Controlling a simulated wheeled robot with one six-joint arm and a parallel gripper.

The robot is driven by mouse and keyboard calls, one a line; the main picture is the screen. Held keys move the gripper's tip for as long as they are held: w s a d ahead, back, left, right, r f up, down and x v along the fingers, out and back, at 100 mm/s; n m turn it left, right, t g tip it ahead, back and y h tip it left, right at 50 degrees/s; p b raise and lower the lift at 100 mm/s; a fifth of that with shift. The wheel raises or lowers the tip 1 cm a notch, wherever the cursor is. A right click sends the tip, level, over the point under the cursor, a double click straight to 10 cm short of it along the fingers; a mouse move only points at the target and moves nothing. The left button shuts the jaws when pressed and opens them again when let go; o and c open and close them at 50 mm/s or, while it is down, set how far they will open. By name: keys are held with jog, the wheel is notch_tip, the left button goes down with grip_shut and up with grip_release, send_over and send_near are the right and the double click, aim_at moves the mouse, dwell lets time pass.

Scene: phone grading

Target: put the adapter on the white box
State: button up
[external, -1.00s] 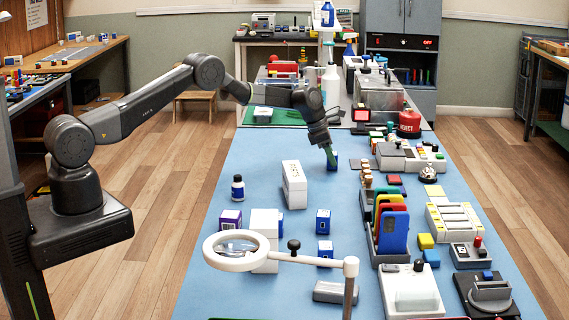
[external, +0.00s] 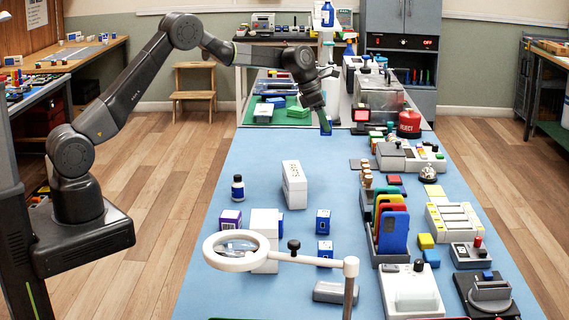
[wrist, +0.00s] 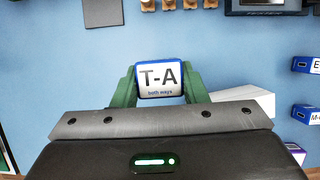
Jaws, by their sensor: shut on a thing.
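The adapter (wrist: 160,80) is a small blue block with a white face marked "T-A both ways". My gripper (wrist: 160,86) is shut on it, a green finger on each side. In the external view the adapter (external: 326,128) hangs below my gripper (external: 323,121), above the blue mat and apart from it. A tall white box (external: 293,187) with marks on its side stands on the mat, nearer the camera. A second, plain white box (external: 264,228) stands closer still, partly behind the magnifier. I cannot tell which one the task names. A white surface (wrist: 250,102) shows right of my gripper in the wrist view.
A dark bottle (external: 238,188) and several small blue boxes (external: 323,221) stand around the white boxes. The magnifier (external: 237,250) is in front. A rack of coloured plates (external: 393,232) is at the right.

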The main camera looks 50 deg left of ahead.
notch_tip(320, 180, up, 4)
jog(key=b, duration=0.1)
send_over(299, 171)
jog(key=a, duration=0.2)
jog(key=f, duration=0.7)
jog(key=s+f, duration=0.1)
jog(key=f, duration=0.2)
jog(key=shift+d+f, duration=0.15)
jog(key=shift+d, duration=0.05)
jog(key=shift+f, duration=0.2)
jog(key=o, duration=1)
jog(key=shift+c, duration=0.2)
jog(key=shift+r, duration=0.1)
